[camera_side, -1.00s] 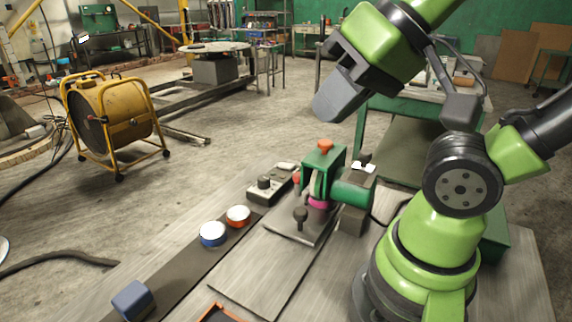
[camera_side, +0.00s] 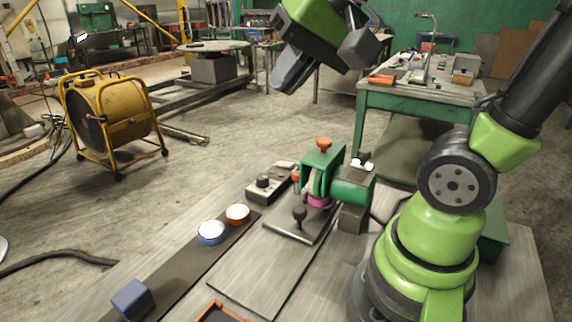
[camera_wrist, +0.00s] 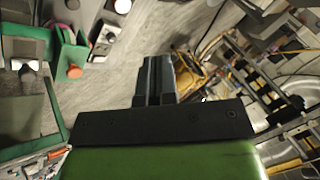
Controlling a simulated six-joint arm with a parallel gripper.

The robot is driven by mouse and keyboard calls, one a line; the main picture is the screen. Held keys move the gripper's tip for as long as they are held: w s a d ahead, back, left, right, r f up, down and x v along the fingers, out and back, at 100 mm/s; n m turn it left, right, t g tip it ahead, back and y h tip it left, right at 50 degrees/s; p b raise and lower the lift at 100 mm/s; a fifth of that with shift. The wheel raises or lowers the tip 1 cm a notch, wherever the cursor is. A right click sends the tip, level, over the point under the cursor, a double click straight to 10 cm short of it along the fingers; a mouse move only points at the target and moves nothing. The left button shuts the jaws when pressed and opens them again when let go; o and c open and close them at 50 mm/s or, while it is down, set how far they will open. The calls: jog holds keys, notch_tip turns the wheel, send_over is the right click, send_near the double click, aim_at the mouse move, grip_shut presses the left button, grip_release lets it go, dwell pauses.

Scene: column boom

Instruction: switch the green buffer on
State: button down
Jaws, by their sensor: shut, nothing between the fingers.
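The green buffer (camera_side: 352,187) stands on the bench, a green rounded housing beside a green upright frame with an orange knob (camera_side: 323,145) on top. A magenta part (camera_side: 319,202) shows low between them. A grey box with a dark knob (camera_side: 264,181) sits to their left; I cannot tell whether it is the buffer's switch. In the wrist view, green metalwork with an orange knob (camera_wrist: 75,71) is at the upper left, near the grey box (camera_wrist: 106,38). My gripper (camera_side: 285,86) is shut and empty, high above and beyond the bench fixtures; its fingers (camera_wrist: 155,65) show in the wrist view.
A black-knobbed plate (camera_side: 299,226) lies before the buffer. A yellow drum (camera_side: 108,118) stands on the floor left.

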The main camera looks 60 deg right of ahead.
jog(key=w+d+f+m, duration=0.1)
jog(key=w+d+m, duration=0.35)
jog(key=w, duration=0.35)
jog(key=m, duration=1.3)
send_over(276, 163)
jog(key=s, duration=0.1)
notch_tip(276, 163, down, 18)
jog(key=shift+s+d+r+n+t, duration=0.15)
jog(key=shift+d+n+t, duration=0.1)
jog(key=shift+t, duration=0.15)
jog(key=shift+s+f, duration=0.2)
jog(key=shift+f, duration=1.3)
jog(key=shift+s+f, duration=0.2)
jog(key=shift+f, duration=1.25)
jog(key=shift+s+f, duration=0.2)
jog(key=shift+f, duration=1.3)
jog(key=shift+f, duration=0.15)
jog(key=shift+s+f, duration=0.1)
jog(key=shift+f, duration=0.15)
